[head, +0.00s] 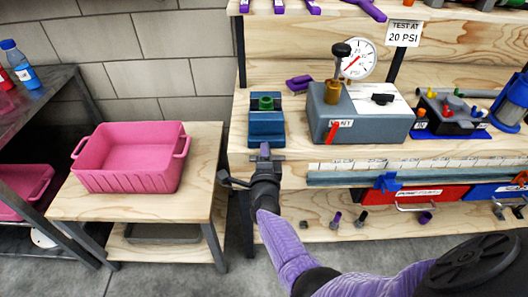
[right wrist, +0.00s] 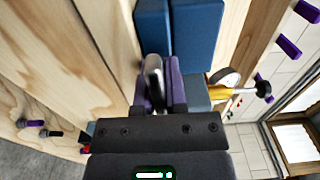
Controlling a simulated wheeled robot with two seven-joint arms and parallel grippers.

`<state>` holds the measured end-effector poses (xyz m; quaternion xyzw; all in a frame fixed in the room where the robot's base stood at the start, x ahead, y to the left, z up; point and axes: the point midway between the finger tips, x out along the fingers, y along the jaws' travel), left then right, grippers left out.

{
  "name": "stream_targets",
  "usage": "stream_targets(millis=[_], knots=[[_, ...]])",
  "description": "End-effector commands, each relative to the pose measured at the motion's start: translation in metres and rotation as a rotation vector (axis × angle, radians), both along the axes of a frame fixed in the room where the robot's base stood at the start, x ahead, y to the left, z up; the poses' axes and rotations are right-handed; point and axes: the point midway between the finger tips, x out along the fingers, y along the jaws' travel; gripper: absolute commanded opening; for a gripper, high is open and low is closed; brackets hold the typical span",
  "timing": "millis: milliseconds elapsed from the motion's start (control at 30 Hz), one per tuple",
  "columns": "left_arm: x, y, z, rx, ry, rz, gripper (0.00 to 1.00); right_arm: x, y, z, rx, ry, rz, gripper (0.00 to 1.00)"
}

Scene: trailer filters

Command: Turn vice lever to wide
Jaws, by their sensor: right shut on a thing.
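The blue vice (head: 266,130) stands at the left end of the wooden workbench, with a green round part (head: 266,102) in its top. In the right wrist view, its blue blocks (right wrist: 195,35) fill the upper middle. My right gripper (head: 264,156) is at the front of the vice, its arm reaching up from below. In the right wrist view, my purple fingers (right wrist: 158,88) are shut on a grey metal vice lever (right wrist: 153,68), which points along the fingers. In the head view, the gripper mostly hides the lever. My left gripper is not in view.
A grey test box (head: 358,122) with a gauge (head: 358,59) and a red lever (head: 332,132) stands right of the vice. A purple part (head: 299,82) lies behind. A pink bin (head: 130,160) sits on a lower table at left. Drawers and small parts are on the shelf below.

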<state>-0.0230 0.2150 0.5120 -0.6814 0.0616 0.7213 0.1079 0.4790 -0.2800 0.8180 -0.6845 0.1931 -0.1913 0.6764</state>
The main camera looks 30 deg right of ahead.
Motion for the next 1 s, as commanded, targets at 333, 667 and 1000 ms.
stream_targets(millis=[333,667,1000], knots=[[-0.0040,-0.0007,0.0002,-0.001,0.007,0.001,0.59,-0.0006,0.0006,-0.0020,-0.002,0.007,0.001,0.00],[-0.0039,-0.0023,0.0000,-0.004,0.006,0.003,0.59,-0.0007,0.0006,-0.0025,-0.001,0.008,0.002,0.50],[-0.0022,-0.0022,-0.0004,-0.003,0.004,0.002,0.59,-0.0011,0.0009,-0.0039,0.004,0.010,0.003,0.50]])
